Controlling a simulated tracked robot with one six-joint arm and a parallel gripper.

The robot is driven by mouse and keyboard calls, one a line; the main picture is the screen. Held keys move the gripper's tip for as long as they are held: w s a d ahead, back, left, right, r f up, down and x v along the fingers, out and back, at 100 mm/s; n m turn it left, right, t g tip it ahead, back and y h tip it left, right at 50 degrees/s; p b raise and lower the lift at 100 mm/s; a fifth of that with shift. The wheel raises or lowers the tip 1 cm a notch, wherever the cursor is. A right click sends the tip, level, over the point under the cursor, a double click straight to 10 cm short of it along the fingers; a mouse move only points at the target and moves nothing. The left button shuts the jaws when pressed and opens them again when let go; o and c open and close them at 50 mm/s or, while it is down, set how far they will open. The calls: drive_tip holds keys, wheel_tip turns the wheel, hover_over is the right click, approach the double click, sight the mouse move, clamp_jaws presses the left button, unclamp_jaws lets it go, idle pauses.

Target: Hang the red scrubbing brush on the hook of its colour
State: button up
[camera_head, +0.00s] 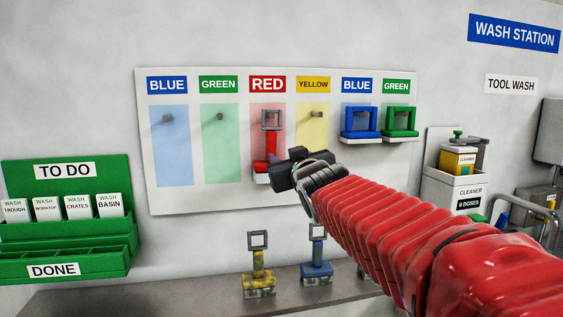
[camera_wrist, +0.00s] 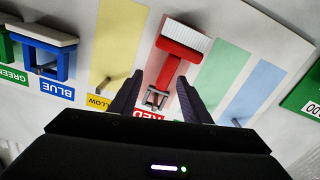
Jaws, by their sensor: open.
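The red scrubbing brush (camera_head: 271,143) is upright against the red panel (camera_head: 257,111) under the RED label. Its grey square loop is at the top, level with the neighbouring hooks, and its white bristles are at the bottom. The red hook itself is hard to make out, but the brush stands there with nothing gripping it. My gripper (camera_head: 290,172) is just in front of its lower right side. In the wrist view, turned upside down, the red brush (camera_wrist: 182,48) lies beyond and between the spread fingers of my gripper (camera_wrist: 158,82), with clear gaps beside its handle.
The yellow hook (camera_head: 317,114) and the left blue (camera_head: 167,118) and green (camera_head: 220,117) hooks are bare. A yellow brush (camera_head: 258,270) and a blue brush (camera_head: 316,262) stand on the counter (camera_head: 190,297) below.

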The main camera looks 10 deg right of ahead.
drive_tip(key=shift+s, duration=2)
drive_tip(key=s+d+f+m+g+h, duration=0.15)
drive_tip(key=s+f+g, duration=0.3)
drive_tip(key=f, duration=0.55)
drive_tip(key=s+d+f+m+g+h, duration=0.1)
drive_tip(key=s+d+f+g, duration=0.15)
drive_tip(key=s+f, duration=0.45)
drive_tip(key=s+a+f+g+y, duration=0.1)
drive_tip(key=s+a+f+g, duration=0.1)
drive_tip(key=s+f, duration=0.5)
drive_tip(key=s+a+f+g+y, duration=0.1)
drive_tip(key=s+a+f+g, duration=0.2)
drive_tip(key=s+f, duration=0.5)
drive_tip(key=s+a, duration=0.1)
drive_tip(key=s, duration=0.4)
drive_tip(key=shift+y, duration=0.25)
